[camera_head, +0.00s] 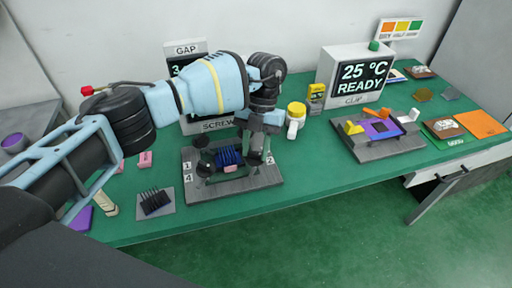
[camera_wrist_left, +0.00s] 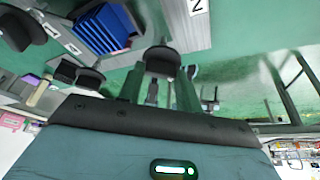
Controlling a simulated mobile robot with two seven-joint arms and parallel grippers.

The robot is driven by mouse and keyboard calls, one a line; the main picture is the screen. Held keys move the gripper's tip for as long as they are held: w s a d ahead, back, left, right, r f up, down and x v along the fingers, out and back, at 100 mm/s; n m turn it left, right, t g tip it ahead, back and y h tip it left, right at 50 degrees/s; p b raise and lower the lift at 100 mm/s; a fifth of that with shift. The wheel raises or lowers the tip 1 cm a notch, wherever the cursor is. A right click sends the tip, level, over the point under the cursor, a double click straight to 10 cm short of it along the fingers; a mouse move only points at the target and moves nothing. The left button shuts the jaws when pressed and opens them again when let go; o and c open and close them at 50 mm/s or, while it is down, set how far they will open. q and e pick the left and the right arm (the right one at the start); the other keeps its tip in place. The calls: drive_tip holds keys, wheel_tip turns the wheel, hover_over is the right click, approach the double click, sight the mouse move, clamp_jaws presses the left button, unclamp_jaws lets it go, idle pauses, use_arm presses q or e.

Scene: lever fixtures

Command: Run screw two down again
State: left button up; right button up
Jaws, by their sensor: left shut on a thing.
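The grey screw fixture (camera_head: 232,187) stands on the green table, with a blue finned block (camera_head: 229,157) in its middle. The block also shows in the left wrist view (camera_wrist_left: 103,28). Black screw knobs stand at the fixture's left corners, one behind (camera_head: 203,142) and one in front (camera_head: 205,167). My left gripper (camera_head: 254,157) points down at the fixture's right side, by the label 2. In the left wrist view its fingers (camera_wrist_left: 158,90) are shut on a black knob (camera_wrist_left: 161,61), with the label 2 (camera_wrist_left: 198,6) near it. The knob's lower part is hidden. My right gripper is not in view.
A yellow-topped white item (camera_head: 296,118) stands behind the fixture. A clamp station (camera_head: 378,145) is at right, below a READY screen (camera_head: 360,78). A black finned block (camera_head: 155,201) lies at front left.

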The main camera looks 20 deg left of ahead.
use_arm(q)
drive_tip(key=m+y, duration=0.1)
drive_tip(key=m, duration=0.3)
drive_tip(key=shift+d+m+t+y+b, duration=0.15)
drive_tip(key=shift+m+t+y+b, duration=0.15)
drive_tip(key=shift+y+b, duration=0.1)
drive_tip(key=m+t+y, duration=0.1)
drive_tip(key=m, duration=0.3)
drive_tip(key=shift+d+r+m, duration=0.1)
drive_tip(key=shift+m, duration=0.2)
drive_tip(key=m+y, duration=0.1)
drive_tip(key=m, duration=0.1)
drive_tip(key=shift+s+m+t, duration=0.1)
drive_tip(key=shift+m+t, duration=0.3)
drive_tip(key=m+t, duration=0.1)
drive_tip(key=m, duration=0.2)
drive_tip(key=shift+s+y, duration=0.1)
drive_tip(key=shift+y, duration=0.2)
drive_tip(key=shift+s+d+m+t+p, duration=0.1)
drive_tip(key=shift+m+t+p, duration=0.65)
drive_tip(key=shift+m, duration=1.75)
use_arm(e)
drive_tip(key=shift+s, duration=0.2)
use_arm(q)
drive_tip(key=shift+t, duration=0.35)
drive_tip(key=o, duration=1)
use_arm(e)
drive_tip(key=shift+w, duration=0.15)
